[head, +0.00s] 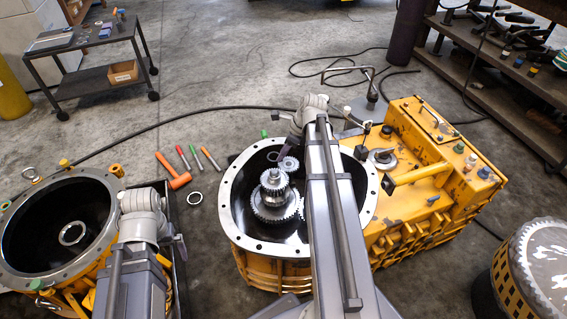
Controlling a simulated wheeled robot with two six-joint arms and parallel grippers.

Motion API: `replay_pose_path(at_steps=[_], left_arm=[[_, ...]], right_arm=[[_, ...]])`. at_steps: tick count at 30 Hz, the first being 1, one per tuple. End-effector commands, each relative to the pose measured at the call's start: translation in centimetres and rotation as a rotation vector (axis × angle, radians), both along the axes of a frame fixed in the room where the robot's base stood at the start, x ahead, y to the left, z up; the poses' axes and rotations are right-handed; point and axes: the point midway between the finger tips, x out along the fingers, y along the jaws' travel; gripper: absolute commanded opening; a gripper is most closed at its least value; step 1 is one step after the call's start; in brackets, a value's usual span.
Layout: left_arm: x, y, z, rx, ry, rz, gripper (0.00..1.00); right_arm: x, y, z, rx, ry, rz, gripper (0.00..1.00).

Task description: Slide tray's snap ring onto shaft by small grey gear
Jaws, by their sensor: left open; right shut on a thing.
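The open round housing (228,205) holds a stepped stack of grey gears (275,203). A small grey gear (289,165) sits behind the stack, near the housing's back wall. My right arm reaches over the housing, and its gripper (279,149) is shut on a thin ring (272,157), which looks like the snap ring. The ring is just left of the small gear and appears apart from it; its height is unclear. My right arm hides the housing's right interior. My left gripper (180,246) is open and empty, between the two housings.
A second round housing (20,275) with a ring inside stands at left. A pale ring (194,198), an orange mallet (174,172) and coloured-handled tools lie between the housings. A yellow gearbox casing (425,215) adjoins the housing at right. A cart (90,72) stands at back left.

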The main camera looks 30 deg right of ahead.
Motion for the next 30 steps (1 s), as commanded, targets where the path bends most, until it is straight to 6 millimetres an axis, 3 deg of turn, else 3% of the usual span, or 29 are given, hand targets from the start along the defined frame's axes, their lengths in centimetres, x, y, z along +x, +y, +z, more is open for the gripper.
replay_pose_path(at_steps=[14, 30], left_arm=[[0.0, 0.0, -1.3, 0.001, 0.0, 0.0, 1.0], [0.1, 0.2, -6.1, 0.009, -0.004, -0.004, 1.0]], right_arm=[[0.1, -0.1, -1.2, 0.001, 0.0, -0.007, 0.0], [0.1, -0.1, -6.2, 0.001, 0.0, -0.007, 0.0]])
